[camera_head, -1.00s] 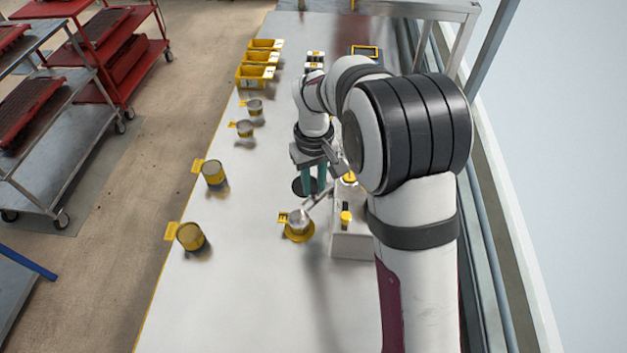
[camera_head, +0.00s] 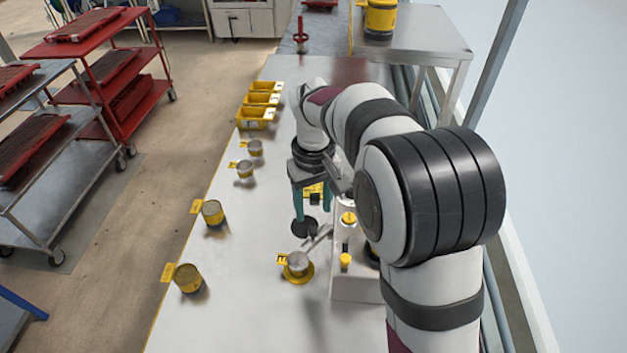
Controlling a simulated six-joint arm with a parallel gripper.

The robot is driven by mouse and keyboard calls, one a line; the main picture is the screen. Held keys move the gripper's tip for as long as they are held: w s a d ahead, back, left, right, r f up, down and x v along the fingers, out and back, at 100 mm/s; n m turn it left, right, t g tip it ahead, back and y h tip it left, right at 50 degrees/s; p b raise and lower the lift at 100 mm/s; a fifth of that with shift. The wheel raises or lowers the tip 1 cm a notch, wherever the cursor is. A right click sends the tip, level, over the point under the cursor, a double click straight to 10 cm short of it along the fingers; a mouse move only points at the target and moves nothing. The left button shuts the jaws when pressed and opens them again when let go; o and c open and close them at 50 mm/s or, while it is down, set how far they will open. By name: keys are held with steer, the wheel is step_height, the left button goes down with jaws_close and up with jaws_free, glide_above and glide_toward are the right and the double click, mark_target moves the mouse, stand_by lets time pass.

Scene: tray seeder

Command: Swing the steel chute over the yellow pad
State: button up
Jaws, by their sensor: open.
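The steel chute (camera_head: 319,238) is a short grey trough slanting from the white seeder housing down towards the yellow pad. The round yellow pad (camera_head: 309,277) lies on the white bench with a small steel cup (camera_head: 298,262) on it. The chute's lower end appears at or just above the cup; the exact gap cannot be told. My gripper (camera_head: 311,207) points down with teal fingers spread, open and empty. It is beyond the chute in the picture, above a dark disc (camera_head: 305,228). My arm hides part of the seeder.
The seeder housing (camera_head: 350,288) bears yellow-topped knobs right of the pad. Several yellow-labelled cups, such as one (camera_head: 188,278), stand along the bench's left side. Yellow bins (camera_head: 255,117) stand farther back. The bench between left cups and pad is clear.

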step_height(320, 180, up, 10)
steer(key=shift+f, duration=0.2)
steer(key=s+d+r+m, duration=0.1)
steer(key=s+d+m, duration=0.3)
steer(key=s+d, duration=0.45)
steer(key=s+d+f+m+y, duration=0.1)
steer(key=s+f+m, duration=0.2)
steer(key=s, duration=0.6)
steer(key=s+d+f+m, duration=0.1)
steer(key=s+f+m, duration=0.3)
steer(key=s, duration=0.6)
steer(key=shift+s+y, duration=0.2)
steer(key=shift+y, duration=0.2)
